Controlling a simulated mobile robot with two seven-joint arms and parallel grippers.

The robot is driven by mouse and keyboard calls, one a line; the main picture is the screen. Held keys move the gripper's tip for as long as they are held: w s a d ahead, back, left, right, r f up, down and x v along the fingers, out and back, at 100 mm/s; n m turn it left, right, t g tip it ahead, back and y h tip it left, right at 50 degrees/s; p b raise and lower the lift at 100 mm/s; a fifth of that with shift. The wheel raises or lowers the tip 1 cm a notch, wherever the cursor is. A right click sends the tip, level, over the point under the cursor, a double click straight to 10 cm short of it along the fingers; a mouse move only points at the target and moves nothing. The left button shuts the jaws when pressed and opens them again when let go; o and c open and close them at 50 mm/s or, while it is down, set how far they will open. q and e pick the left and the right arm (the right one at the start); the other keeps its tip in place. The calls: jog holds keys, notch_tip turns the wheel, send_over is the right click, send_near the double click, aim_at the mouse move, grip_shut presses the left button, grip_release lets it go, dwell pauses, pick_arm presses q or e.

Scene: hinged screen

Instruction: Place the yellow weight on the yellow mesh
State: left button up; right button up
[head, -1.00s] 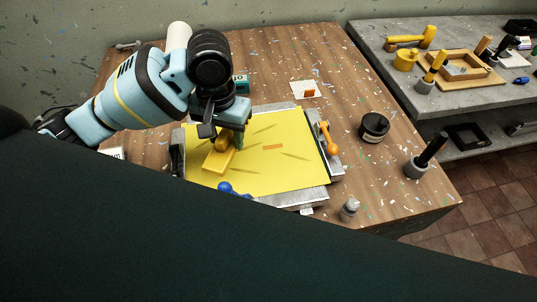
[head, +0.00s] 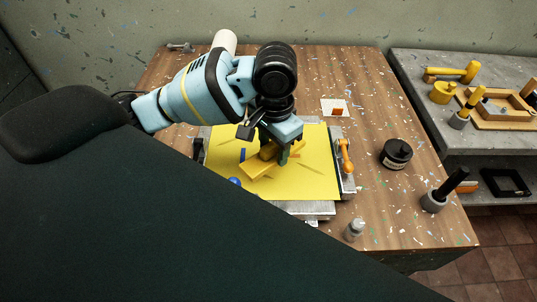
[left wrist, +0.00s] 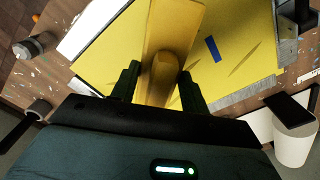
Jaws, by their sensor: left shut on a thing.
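The yellow weight (head: 256,169) is a block with a raised grip. My left gripper (head: 277,152) is shut on the grip. In the left wrist view the weight (left wrist: 172,30) sticks out between the two fingers of the gripper (left wrist: 160,82). The yellow mesh (head: 315,180) lies flat in a grey metal frame on the wooden table, under the weight. I cannot tell whether the weight touches the mesh or hangs just above it. A blue strip (head: 243,155) and a partly hidden orange strip show on the mesh. My right gripper is not in view.
A black jar (head: 396,153), a small bottle (head: 354,229) and a black-handled tool (head: 446,188) stand to the right. A large dark shape covers the lower left.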

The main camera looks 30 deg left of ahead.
pick_arm(q)
jog(key=m, duration=0.2)
jog(key=r+m, duration=0.1)
jog(key=m, duration=0.1)
jog(key=w+a+m, duration=0.1)
jog(key=m, duration=0.2)
jog(key=shift+r, duration=0.2)
jog(key=m, duration=0.2)
jog(key=r+m, duration=0.1)
jog(key=m, duration=0.1)
jog(key=w+a+m, duration=0.1)
jog(key=m, duration=0.2)
jog(key=shift+r, duration=0.15)
jog(key=m, duration=0.4)
jog(key=w+a+r+m, duration=0.1)
jog(key=m, duration=0.3)
jog(key=r+m, duration=0.1)
jog(key=m, duration=0.3)
jog(key=shift+w+a+r+b, duration=0.15)
jog(key=shift+a+r+b, duration=0.15)
jog(key=shift+b, duration=0.1)
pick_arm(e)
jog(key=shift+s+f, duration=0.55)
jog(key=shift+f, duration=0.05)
pick_arm(q)
jog(key=shift+f, duration=0.15)
